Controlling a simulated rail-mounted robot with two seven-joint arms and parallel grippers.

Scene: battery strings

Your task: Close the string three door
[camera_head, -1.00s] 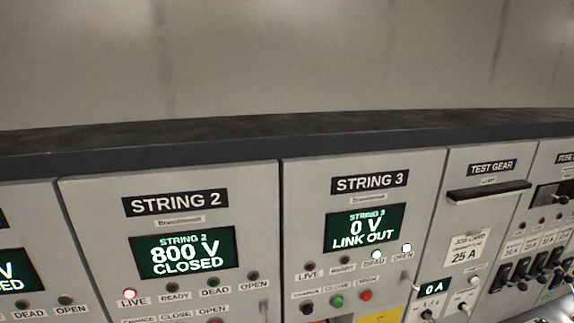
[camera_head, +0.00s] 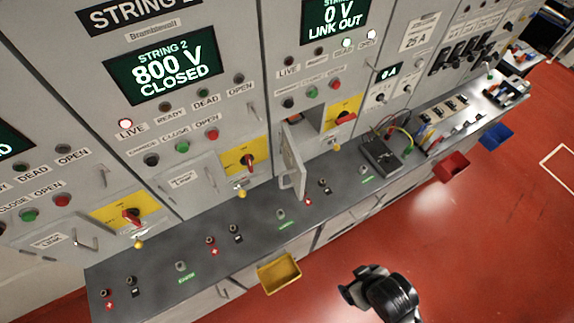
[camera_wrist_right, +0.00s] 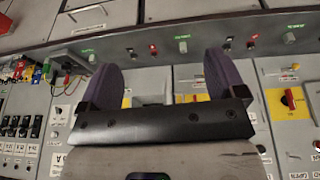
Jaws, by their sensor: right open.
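The string three door (camera_head: 292,165) is a small pale panel door below the STRING 3 display (camera_head: 335,17). It stands swung out over the dark counter, and its open compartment (camera_head: 308,128) shows behind it, beside a yellow switch plate (camera_head: 343,112). The display reads 0 V LINK OUT. My right gripper (camera_head: 352,286) is in front of the counter over the red floor, apart from the door. In the right wrist view its two fingers (camera_wrist_right: 161,80) are spread with nothing held between them. My left gripper is not in view.
The string two link door (camera_head: 190,182) is shut beside the string three bay. The counter (camera_head: 150,262) carries several terminals and a dark meter (camera_head: 381,155) with leads. A yellow bin (camera_head: 279,273), a red bin (camera_head: 451,167) and a blue bin (camera_head: 496,137) hang at its front. The floor (camera_head: 480,250) is clear.

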